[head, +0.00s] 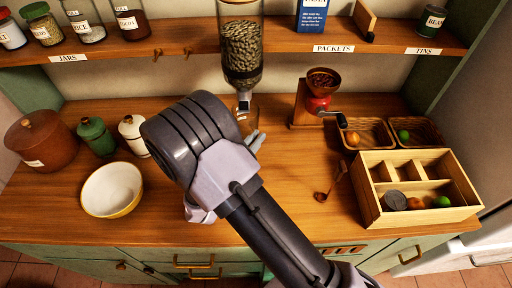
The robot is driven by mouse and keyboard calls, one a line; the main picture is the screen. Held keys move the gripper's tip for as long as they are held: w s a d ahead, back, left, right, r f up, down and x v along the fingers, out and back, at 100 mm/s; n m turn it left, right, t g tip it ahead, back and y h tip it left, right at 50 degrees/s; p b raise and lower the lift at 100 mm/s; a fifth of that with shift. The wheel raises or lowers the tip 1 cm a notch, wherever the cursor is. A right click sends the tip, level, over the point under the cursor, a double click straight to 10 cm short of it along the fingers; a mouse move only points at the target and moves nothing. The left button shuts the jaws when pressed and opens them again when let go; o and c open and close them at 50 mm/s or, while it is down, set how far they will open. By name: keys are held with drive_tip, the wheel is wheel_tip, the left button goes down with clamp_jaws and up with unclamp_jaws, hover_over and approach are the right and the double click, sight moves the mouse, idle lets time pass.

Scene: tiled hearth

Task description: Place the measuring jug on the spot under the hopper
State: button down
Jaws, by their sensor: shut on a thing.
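The hopper (242,55) is a clear tube of beans hanging at the shelf, its spout pointing down at the counter. My gripper (256,141) is mostly hidden behind my arm; only a grey finger part shows just below the spout. It is shut on what seems to be the measuring jug (251,120), of which only a faint clear edge shows beside the arm. The spot under the hopper is hidden by my arm, so I cannot tell whether the jug touches the counter.
A red grinder (318,98) stands right of the hopper. A wooden divided box (368,203) and two baskets (368,126) are at the right. A cream bowl (112,190), green canister (96,136), white canister (132,132) and brown pot (38,140) are left.

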wheel_tip(320, 180, down, 3)
drive_tip(key=shift+b, duration=0.6)
drive_tip(key=shift+r, duration=0.2)
drive_tip(key=shift+f, duration=0.15)
drive_tip(key=c, duration=1.5)
unclamp_jaws()
